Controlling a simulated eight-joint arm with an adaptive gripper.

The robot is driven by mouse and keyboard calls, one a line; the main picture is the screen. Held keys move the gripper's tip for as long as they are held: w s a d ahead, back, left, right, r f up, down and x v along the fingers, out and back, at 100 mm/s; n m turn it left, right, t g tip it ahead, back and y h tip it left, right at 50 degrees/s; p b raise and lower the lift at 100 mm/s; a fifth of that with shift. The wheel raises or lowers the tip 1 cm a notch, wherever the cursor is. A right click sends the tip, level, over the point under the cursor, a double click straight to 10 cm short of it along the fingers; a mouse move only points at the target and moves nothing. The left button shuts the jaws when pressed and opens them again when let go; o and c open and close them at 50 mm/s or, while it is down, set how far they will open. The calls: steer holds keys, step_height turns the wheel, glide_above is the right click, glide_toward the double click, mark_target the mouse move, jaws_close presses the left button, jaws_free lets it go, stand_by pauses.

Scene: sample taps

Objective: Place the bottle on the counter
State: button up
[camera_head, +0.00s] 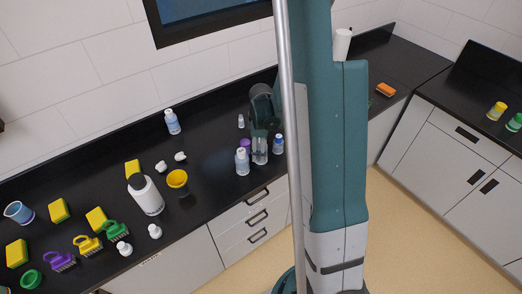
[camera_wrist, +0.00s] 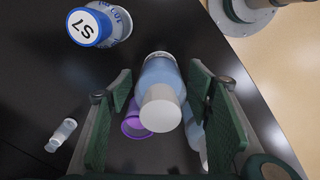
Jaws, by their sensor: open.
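A pale blue bottle with a white cap (camera_wrist: 162,100) is between the two fingers of my gripper (camera_wrist: 160,112) in the wrist view. The fingers are open, with a gap visible on each side of the bottle. In the head view my gripper (camera_head: 262,128) points down over the black counter (camera_head: 215,150), and the bottle (camera_head: 260,152) shows just below it. I cannot tell whether the bottle touches the counter.
Another white-capped bottle (camera_head: 242,162) is close by. A yellow cup (camera_head: 178,179) and white jug (camera_head: 147,196) stand left. Counter is clear between.

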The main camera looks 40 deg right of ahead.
steer(key=shift+r+b, duration=0.35)
steer(key=shift+r, duration=5.6)
steer(key=shift+r, duration=0.1)
steer(key=shift+s+a+r, duration=0.1)
steer(key=shift+a+r, duration=0.3)
steer(key=s+a+r+m+t, duration=0.3)
steer(key=s+a+r, duration=0.6)
steer(key=a, duration=0.3)
steer(key=s+a+r+m+t, duration=0.4)
steer(key=s+a+r+m, duration=0.2)
steer(key=s+a+r, duration=0.3)
steer(key=a+r, duration=0.1)
steer(key=a, duration=0.2)
steer(key=shift+r, duration=0.2)
